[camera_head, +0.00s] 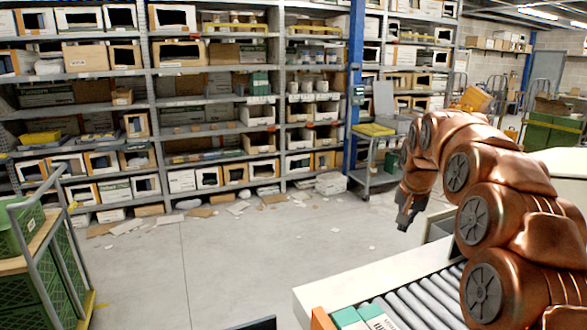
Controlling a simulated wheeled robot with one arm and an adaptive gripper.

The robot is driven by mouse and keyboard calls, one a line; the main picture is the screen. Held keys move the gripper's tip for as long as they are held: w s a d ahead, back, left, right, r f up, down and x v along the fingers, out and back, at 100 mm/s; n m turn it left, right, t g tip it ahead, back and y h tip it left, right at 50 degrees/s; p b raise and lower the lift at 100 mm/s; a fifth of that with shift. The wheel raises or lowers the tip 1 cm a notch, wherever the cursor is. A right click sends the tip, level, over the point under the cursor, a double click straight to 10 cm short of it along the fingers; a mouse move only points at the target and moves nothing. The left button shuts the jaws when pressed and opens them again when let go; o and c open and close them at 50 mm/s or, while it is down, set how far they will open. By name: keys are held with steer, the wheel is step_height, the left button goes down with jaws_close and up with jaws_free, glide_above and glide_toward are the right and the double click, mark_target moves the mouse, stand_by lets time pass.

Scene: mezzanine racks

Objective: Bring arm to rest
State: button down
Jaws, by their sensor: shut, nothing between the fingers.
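My gripper (407,212) is dark and hangs at the end of my copper-coloured arm (482,185) in the right half of the view. It points down and is shut, with nothing held. It is in the air in front of the grey floor, beyond the far end of the roller conveyor. The arm arches up from the lower right and bends down to the gripper.
A roller conveyor (421,299) with a white side rail runs below the arm; teal-and-white boxes (363,318) lie at its near end. Racks of boxes (172,55) fill the back. A grey cart (374,179) stands behind the gripper. Green crates (48,285) stand left. Cardboard scraps litter the floor.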

steer(key=s+a+f+n+g, duration=0.2)
steer(key=s+a+f, duration=0.1)
steer(key=s, duration=1.2)
steer(key=s+a+f+n+g, duration=0.2)
steer(key=s+f, duration=0.3)
steer(key=s, duration=1.1)
steer(key=s+a+f+n+g, duration=0.1)
steer(key=s+a+f, duration=0.3)
steer(key=s, duration=1.1)
steer(key=shift+s+a+f+n+g+y, duration=0.2)
steer(key=shift+s+n+g+y, duration=0.1)
steer(key=shift+n+g, duration=0.15)
